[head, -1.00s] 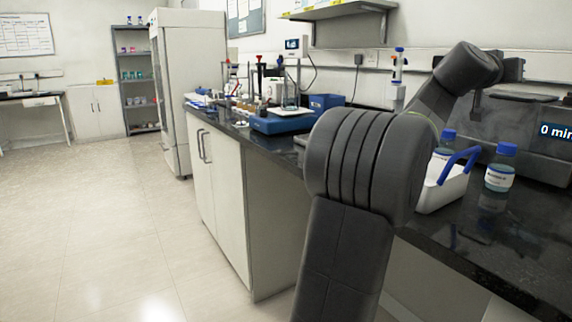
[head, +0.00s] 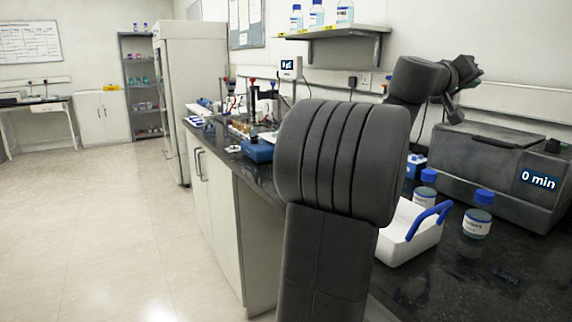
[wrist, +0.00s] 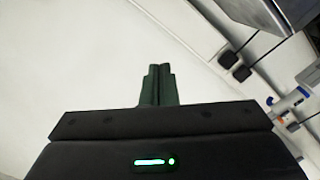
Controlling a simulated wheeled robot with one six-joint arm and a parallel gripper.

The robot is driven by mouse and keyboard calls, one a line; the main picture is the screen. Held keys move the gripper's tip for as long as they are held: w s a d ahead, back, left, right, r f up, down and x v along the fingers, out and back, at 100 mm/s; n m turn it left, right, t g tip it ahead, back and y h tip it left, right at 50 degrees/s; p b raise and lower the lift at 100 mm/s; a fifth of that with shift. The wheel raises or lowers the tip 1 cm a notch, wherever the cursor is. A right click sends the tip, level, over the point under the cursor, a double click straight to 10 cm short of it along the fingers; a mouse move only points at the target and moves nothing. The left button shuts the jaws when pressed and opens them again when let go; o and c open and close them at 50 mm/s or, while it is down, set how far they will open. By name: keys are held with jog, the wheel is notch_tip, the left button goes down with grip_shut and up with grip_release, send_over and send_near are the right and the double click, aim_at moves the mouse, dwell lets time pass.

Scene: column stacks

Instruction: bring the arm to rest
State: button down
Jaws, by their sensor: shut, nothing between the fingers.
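My gripper shows in the wrist view (wrist: 158,85) with its two fingers pressed together and nothing between them. In the head view my arm rises in front of the bench, and my gripper (head: 452,106) is at its far end, raised above the bench and in front of the wall. It is small and dark there. Behind it in the wrist view are the pale wall and a wall socket (wrist: 241,73).
The black bench (head: 505,262) carries a white tray with blue handle (head: 405,240), a blue-capped bottle (head: 478,215) and a grey machine (head: 490,165) reading "0 min". A wall shelf (head: 335,32) holds bottles. The floor (head: 110,220) at left is clear.

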jog(key=w+a+r+n+p, duration=0.3)
jog(key=w+n+p, duration=0.1)
jog(key=p, duration=0.5)
jog(key=shift+w+r+n+p, duration=0.3)
jog(key=shift+w+p, duration=0.1)
jog(key=shift+w, duration=0.3)
jog(key=shift+a+f, duration=0.1)
